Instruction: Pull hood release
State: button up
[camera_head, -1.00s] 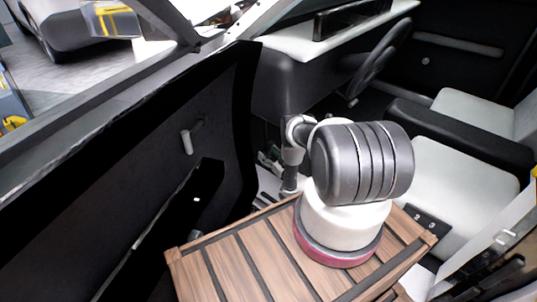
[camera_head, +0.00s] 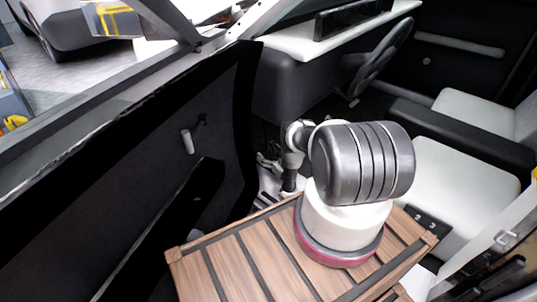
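I cannot make out the hood release; the area under the dashboard (camera_head: 285,85) is dark and partly hidden by my arm. My arm reaches into the driver's footwell, below the dashboard and left of the steering wheel (camera_head: 378,60). Small grey parts at the arm's far end, probably my gripper (camera_head: 268,163), show just beyond the inner edge of the open door. They are small and partly covered by the arm, so I cannot tell whether the fingers are open or touching anything.
The open car door (camera_head: 150,180), with its inner handle (camera_head: 187,141), stands close on the left. The driver's seat (camera_head: 445,190) and the centre armrest (camera_head: 450,135) are on the right. A slatted wooden surface (camera_head: 225,265) lies under my arm's base.

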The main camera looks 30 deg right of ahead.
jog(key=shift+r, duration=0.1)
notch_tip(320, 180, up, 10)
dwell(0.4)
dwell(0.5)
